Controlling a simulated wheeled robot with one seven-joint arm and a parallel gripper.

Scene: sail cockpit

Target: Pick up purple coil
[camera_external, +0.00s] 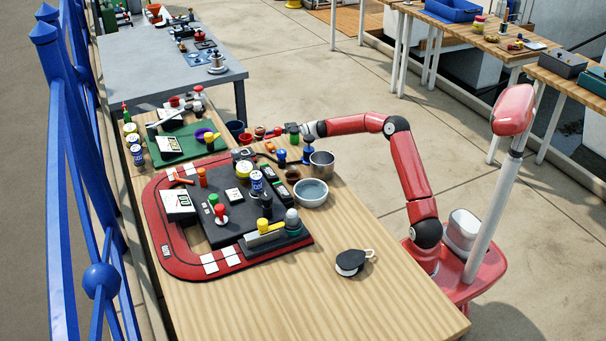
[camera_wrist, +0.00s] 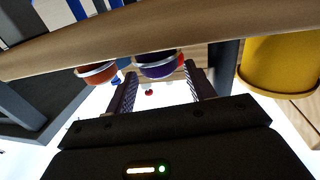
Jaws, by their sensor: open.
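A purple coil (camera_external: 203,134) appears to lie on the green mat (camera_external: 177,143) at the upper left of the table, touching or beside a yellow piece (camera_external: 212,137). It is small there, and its exact shape is hard to tell. My gripper (camera_wrist: 162,82) is open, and its two fingers show with nothing held between them. In the external view my arm reaches left over the table's far right edge, and its end is right of the mat, apart from the coil. I cannot make out the coil in the wrist view.
In the wrist view, a dark purple-blue cup (camera_wrist: 158,65), an orange cup (camera_wrist: 97,72) and a yellow container (camera_wrist: 283,62) are close to my gripper. A steel pot (camera_external: 322,164) and a bowl (camera_external: 310,192) stand near my arm. The table's front is mostly clear.

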